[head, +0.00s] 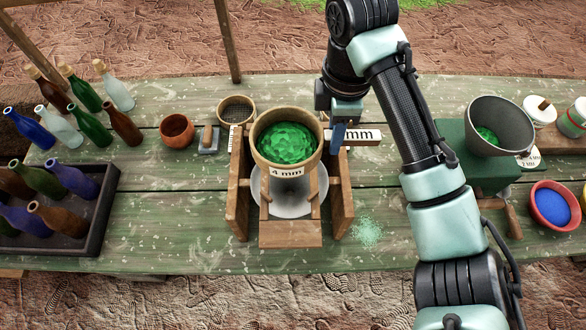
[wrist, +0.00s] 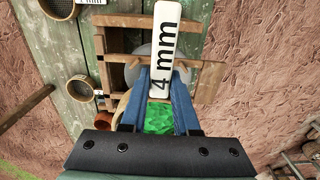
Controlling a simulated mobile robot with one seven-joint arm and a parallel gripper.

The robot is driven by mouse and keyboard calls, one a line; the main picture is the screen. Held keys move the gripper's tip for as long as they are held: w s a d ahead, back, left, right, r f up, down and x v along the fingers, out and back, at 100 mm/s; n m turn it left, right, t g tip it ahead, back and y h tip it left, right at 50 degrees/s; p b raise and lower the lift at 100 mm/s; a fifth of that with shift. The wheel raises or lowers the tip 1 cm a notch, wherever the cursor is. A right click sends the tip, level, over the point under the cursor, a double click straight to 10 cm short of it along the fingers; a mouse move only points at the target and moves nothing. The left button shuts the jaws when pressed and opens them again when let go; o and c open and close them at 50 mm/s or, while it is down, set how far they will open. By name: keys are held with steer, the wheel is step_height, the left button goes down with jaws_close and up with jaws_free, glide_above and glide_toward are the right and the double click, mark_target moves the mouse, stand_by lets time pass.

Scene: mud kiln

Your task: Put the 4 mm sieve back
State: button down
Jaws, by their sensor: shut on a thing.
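The 4 mm sieve (head: 264,158) is a round tan sieve with green chunks (head: 288,142) inside and a "4 mm" label on its front. It sits over or just above the wooden stand (head: 238,205); I cannot tell whether it touches. A handle plate (head: 366,137) marked "mm" sticks out to its right. My gripper (head: 338,133) is shut on this handle. In the wrist view, my blue fingers (wrist: 158,92) close around the white "4 mm" plate (wrist: 165,45), with green showing between them. A pale bowl (head: 288,205) is under the sieve inside the stand.
A smaller mesh sieve (head: 235,109), a brown cup (head: 177,130) and bottles in a dark crate (head: 88,232) are to the left. A grey pan (head: 500,125) on a green box (head: 460,150) and a red bowl of blue (head: 553,205) are to the right.

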step_height(320, 180, down, 10)
steer(key=shift+p, duration=0.45)
steer(key=shift+f, duration=0.25)
steer(key=c, duration=0.7)
jaws_free()
steer(key=shift+o, duration=0.2)
step_height(320, 180, up, 13)
steer(key=shift+f, duration=0.15)
